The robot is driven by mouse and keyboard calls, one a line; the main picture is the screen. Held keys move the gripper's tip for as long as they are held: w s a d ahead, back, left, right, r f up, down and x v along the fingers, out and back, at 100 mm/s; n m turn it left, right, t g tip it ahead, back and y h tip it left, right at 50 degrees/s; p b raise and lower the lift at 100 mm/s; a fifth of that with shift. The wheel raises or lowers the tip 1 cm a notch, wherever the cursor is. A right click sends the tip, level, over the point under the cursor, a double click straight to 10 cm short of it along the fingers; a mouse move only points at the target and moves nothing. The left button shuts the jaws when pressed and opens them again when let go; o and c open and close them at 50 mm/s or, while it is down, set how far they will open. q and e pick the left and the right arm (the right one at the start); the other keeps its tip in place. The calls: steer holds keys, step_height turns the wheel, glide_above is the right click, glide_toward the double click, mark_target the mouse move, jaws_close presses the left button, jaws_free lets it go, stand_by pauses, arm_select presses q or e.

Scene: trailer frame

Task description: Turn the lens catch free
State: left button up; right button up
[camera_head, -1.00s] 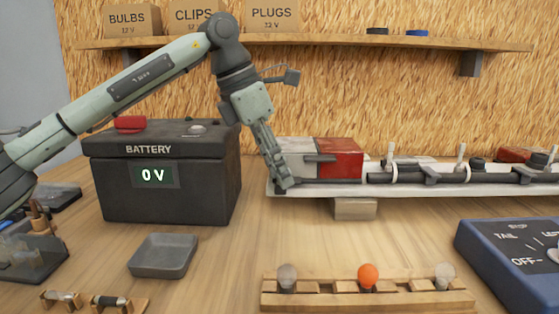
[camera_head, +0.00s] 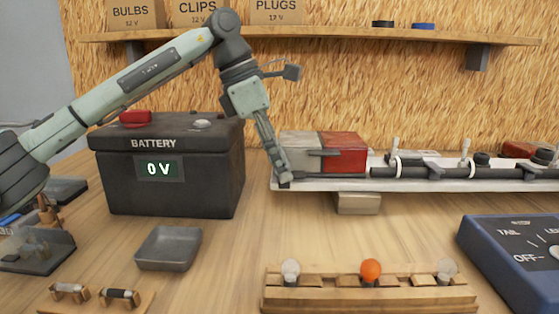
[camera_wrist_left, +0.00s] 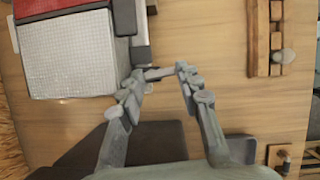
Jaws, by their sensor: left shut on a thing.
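The trailer lamp has a red and white lens block (camera_head: 345,152) at the left end of the pale trailer rail (camera_head: 330,184). In the left wrist view its white ribbed face (camera_wrist_left: 75,55) fills the upper left. My left gripper (camera_head: 284,180) is at the lens's lower left corner, fingers pointing down. The fingers hide most of the catch in the head view. My right gripper is not in view.
The battery (camera_head: 170,175) reads 0 V just left of my gripper. A grey tray (camera_head: 168,250), a bulb rack (camera_head: 370,300) and a blue switch box (camera_head: 500,275) stand in front. A dark cable runs along the rail.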

arm_select(q)
steer(key=o, duration=1.2)
steer(key=shift+r, duration=0.1)
steer(key=shift+c, duration=0.2)
steer(key=shift+a, duration=0.1)
steer(key=v, duration=0.8)
steer(key=shift+s, duration=0.1)
